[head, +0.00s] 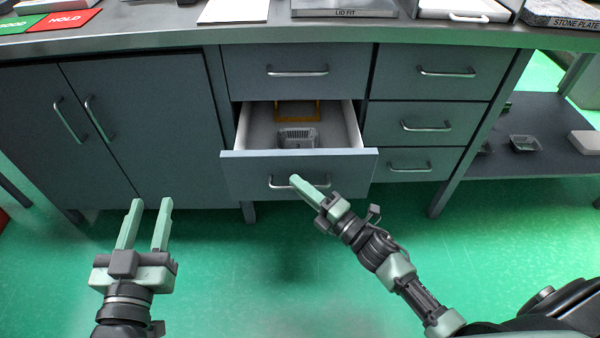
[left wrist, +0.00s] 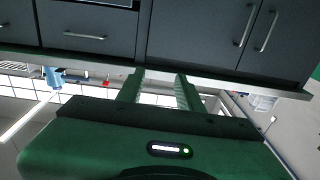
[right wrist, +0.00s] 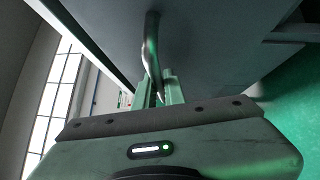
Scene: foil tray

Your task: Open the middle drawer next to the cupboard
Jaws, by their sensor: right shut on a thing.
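The middle drawer (head: 235,168), in the column next to the cupboard (head: 150,120), stands pulled well out. Its white interior holds a grey slotted container (head: 297,137) and an orange frame-like thing (head: 297,110) toward the back. My right gripper (head: 297,182) is shut on the drawer's bar handle (head: 318,184). In the right wrist view the handle (right wrist: 152,40) runs down between the fingers. My left gripper (head: 151,203) is open and empty, above the floor in front of the cupboard and apart from it.
A closed drawer (head: 290,72) sits above the open one. Several closed drawers (head: 428,125) are to the right, then an open shelf (head: 545,165) with small trays. Flat items, including a red card (head: 64,18), lie on the counter. The green floor (head: 290,270) in front is clear.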

